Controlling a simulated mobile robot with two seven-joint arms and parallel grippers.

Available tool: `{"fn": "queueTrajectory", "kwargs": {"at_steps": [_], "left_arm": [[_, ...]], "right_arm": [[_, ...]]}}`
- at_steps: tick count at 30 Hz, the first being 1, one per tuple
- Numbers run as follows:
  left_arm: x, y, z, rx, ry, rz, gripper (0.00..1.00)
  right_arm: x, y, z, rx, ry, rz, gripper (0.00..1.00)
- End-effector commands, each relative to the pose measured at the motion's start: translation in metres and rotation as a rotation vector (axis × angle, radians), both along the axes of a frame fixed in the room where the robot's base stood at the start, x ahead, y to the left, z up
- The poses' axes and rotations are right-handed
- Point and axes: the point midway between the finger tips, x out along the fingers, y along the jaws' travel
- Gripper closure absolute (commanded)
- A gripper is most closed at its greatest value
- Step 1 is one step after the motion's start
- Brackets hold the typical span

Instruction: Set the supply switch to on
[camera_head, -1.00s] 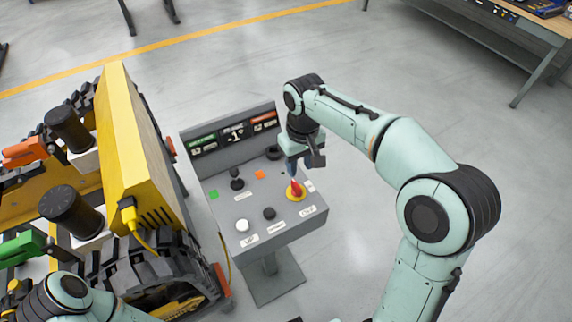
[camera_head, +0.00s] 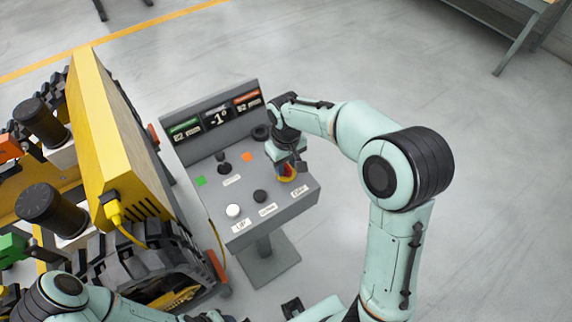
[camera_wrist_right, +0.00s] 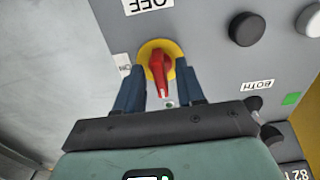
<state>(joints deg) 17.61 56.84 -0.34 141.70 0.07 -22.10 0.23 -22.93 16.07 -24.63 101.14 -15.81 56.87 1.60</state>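The supply switch is a red rotary knob on a yellow disc (camera_head: 287,178), at the right side of the grey control panel's sloping face. In the right wrist view the red knob (camera_wrist_right: 160,71) has its grip running roughly up and down, in line with the OFF label (camera_wrist_right: 148,4). The ON label (camera_wrist_right: 122,63) is left of the disc. My right gripper (camera_head: 291,170) is over the switch and partly hides it. Its two blue fingers (camera_wrist_right: 161,91) are open, one either side of the knob, with visible gaps. My left gripper cannot be made out.
A yellow tracked carrier (camera_head: 110,140) stands close on the left.

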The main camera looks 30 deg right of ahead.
Motion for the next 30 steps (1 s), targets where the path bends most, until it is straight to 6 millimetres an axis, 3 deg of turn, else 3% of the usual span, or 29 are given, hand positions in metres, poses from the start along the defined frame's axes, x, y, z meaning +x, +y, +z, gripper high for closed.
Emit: {"fn": "queueTrajectory", "kwargs": {"at_steps": [10, 11, 14, 30], "left_arm": [[0.0, 0.0, -0.0002, 0.0, 0.0, 0.0, 0.57], [0.0, 0.0, -0.0002, 0.0, 0.0, 0.0, 0.57], [0.0, 0.0, -0.0002, 0.0, 0.0, 0.0, 0.57], [0.0009, -0.0001, 0.0012, 0.0, -0.001, 0.0, 0.57]], "right_arm": [[-0.0001, 0.0001, -0.0044, 0.0, 0.0, 0.0, 0.62], [-0.0001, 0.0001, -0.0044, 0.0, 0.0, 0.0, 0.68], [0.0, 0.0001, -0.0043, 0.0, 0.0, 0.0, 1.0], [0.0001, 0.0001, -0.0037, 0.0, 0.0, -0.106, 1.0]]}}
